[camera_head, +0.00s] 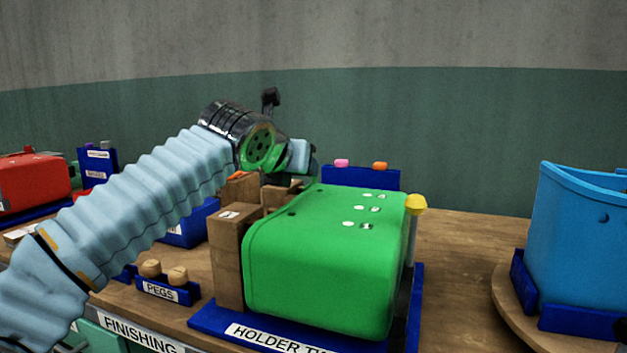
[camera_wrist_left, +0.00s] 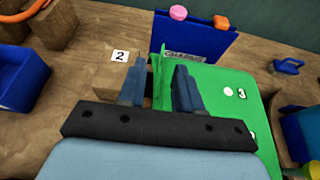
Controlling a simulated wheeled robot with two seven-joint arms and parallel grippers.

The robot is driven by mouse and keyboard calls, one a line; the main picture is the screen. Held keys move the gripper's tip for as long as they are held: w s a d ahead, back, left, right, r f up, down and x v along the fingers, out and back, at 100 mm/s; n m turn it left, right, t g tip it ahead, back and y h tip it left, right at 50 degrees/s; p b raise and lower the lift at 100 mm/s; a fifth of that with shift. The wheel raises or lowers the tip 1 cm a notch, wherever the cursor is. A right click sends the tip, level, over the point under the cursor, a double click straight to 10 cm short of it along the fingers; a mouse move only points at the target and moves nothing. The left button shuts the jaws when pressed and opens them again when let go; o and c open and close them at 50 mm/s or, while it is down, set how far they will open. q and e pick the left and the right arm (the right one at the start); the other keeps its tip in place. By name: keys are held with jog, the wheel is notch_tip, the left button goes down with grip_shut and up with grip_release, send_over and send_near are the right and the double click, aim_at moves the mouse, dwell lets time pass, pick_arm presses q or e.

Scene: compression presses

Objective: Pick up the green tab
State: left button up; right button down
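A large green housing (camera_head: 330,250) with white dots and number labels on top sits on a blue tray labelled HOLDER (camera_head: 240,328). It also shows in the left wrist view (camera_wrist_left: 222,82). My right gripper is not in view.
A blue rack (camera_head: 362,179) with pink and orange knobs stands behind the housing. Wooden blocks (camera_head: 228,257) stand against its left side. A yellow-topped post (camera_head: 416,204) is at its right. A blue bin (camera_head: 585,240) stands far right. Bare table lies between housing and bin.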

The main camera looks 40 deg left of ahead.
pick_arm(q)
jog(key=x, duration=0.6)
jog(key=shift+w+d+f, duration=0.1)
jog(key=shift+w+f, duration=0.15)
grip_shut()
